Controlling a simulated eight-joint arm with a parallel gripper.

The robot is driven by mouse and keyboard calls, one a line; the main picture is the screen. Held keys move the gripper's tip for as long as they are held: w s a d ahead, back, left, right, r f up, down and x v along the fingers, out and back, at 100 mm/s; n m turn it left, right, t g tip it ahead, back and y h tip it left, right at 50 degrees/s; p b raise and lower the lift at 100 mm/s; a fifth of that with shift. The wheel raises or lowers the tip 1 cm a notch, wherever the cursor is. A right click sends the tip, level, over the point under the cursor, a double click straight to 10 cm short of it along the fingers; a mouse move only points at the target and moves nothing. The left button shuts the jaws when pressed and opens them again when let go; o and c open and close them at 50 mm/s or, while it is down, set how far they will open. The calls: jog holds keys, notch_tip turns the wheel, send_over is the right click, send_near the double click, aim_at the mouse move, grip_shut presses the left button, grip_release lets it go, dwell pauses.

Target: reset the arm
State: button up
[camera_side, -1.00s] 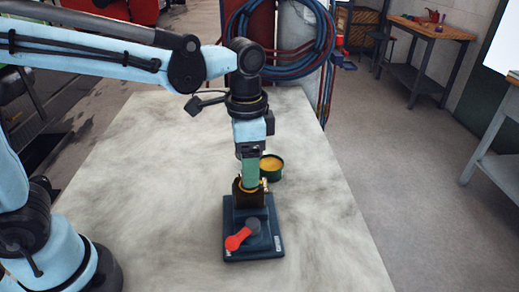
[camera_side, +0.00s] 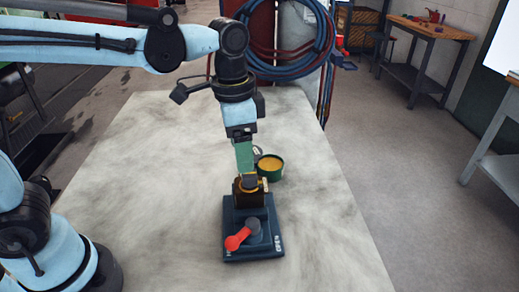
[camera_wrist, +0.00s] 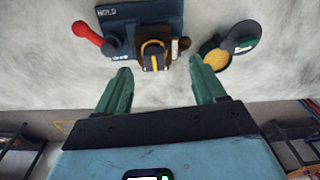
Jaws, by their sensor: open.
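My gripper (camera_wrist: 160,92) is open and empty, with two green fingers spread in the wrist view. In the side view my gripper (camera_side: 244,157) is tilted and sits just above and behind a dark blue base plate (camera_side: 262,245). The plate carries a red-handled lever (camera_side: 238,239) and a dark block with a yellow-marked knob (camera_wrist: 153,55). In the wrist view the plate lies ahead of the fingertips, with bare table between them. The lettering "HOLD" shows on the plate in that view.
A green tin (camera_side: 271,168) with yellow contents stands behind the plate; its round lid (camera_wrist: 243,35) lies next to it. The pale table (camera_side: 140,180) is clear on both sides. Coiled hoses (camera_side: 290,40) hang behind the table, and a workbench (camera_side: 430,30) stands at the back right.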

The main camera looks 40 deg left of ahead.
jog(key=s+a+f+n+t, duration=0.1)
jog(key=s+a+n+t, duration=0.1)
jog(key=a, duration=0.3)
jog(key=s+a+f+n+t, duration=0.1)
jog(key=s+a+n+t, duration=0.1)
jog(key=a+n+t, duration=0.2)
jog(key=shift+s+a+f+n, duration=0.3)
jog(key=shift+s+a+n, duration=0.1)
jog(key=shift+a+n, duration=0.15)
